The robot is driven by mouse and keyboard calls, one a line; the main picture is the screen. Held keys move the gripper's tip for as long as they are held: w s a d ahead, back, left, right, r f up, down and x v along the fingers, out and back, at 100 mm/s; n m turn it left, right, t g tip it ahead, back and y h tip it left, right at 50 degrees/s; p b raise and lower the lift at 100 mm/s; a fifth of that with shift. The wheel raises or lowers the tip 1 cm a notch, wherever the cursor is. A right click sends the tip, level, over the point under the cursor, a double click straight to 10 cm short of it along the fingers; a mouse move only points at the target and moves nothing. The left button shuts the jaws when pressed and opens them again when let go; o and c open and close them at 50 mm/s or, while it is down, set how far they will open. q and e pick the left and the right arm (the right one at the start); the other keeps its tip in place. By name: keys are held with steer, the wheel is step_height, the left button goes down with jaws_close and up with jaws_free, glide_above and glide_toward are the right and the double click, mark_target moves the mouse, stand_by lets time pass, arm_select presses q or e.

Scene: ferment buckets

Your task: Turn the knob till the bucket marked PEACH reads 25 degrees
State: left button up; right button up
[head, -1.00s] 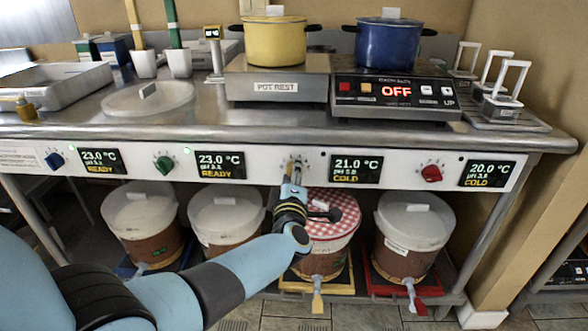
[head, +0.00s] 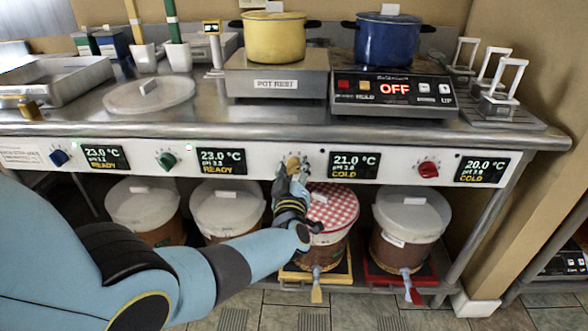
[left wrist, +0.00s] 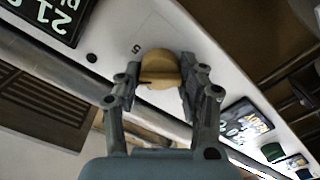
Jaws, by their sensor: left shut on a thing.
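A yellow knob (left wrist: 160,68) sits on the white control panel, between my fingertips in the left wrist view. My left gripper (head: 293,166) is at this knob and shut on it; it also shows in the left wrist view (left wrist: 160,80). The display (head: 354,166) just right of the knob reads 21.0 °C, COLD. Below it stands a bucket with a red-and-white checked lid (head: 334,207), partly behind my arm. I cannot read a PEACH label on any bucket. My right gripper is not in view.
Blue (head: 59,157), green (head: 167,161) and red (head: 428,169) knobs sit along the same panel. Other displays read 23.0, 23.0 and 20.0 °C. The hot plate (head: 392,93) reads OFF.

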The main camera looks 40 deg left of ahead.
arm_select(q)
steer(key=shift+s+d+f, duration=0.1)
steer(key=shift+f, duration=0.1)
stand_by(0.3)
steer(key=o, duration=1.2)
steer(key=shift+r, duration=0.1)
steer(key=v, duration=1.2)
